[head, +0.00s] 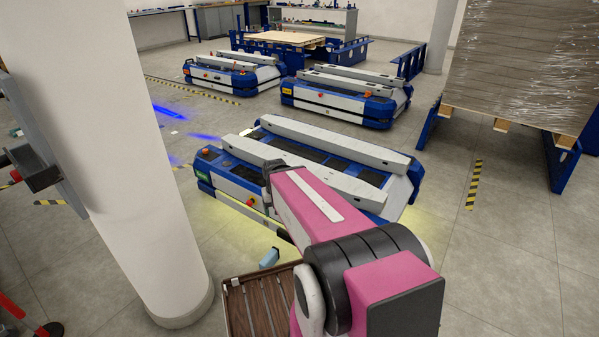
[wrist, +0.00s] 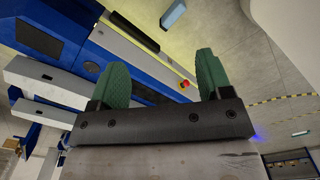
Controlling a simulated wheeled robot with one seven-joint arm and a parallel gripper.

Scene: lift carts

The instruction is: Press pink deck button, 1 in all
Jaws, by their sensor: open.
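The nearest lift cart (head: 235,178) is blue and white with two grey lifting beams. An orange-red button (head: 208,151) sits on its deck at the left corner. Another red button (head: 250,201) is on its near side. I cannot make out a clearly pink button on the deck. In the wrist view, a red button with a yellow ring (wrist: 184,85) shows between the fingers, on the cart's side. My gripper (wrist: 158,77) is open and empty, with two green fingers apart. In the head view my arm hides much of the gripper and part of the cart.
Two similar carts (head: 345,98) (head: 230,75) stand behind. A white column (head: 140,150) is close on the left. A brown slatted crate (head: 262,305) and a small light-blue object (head: 269,258) are on the floor near my arm.

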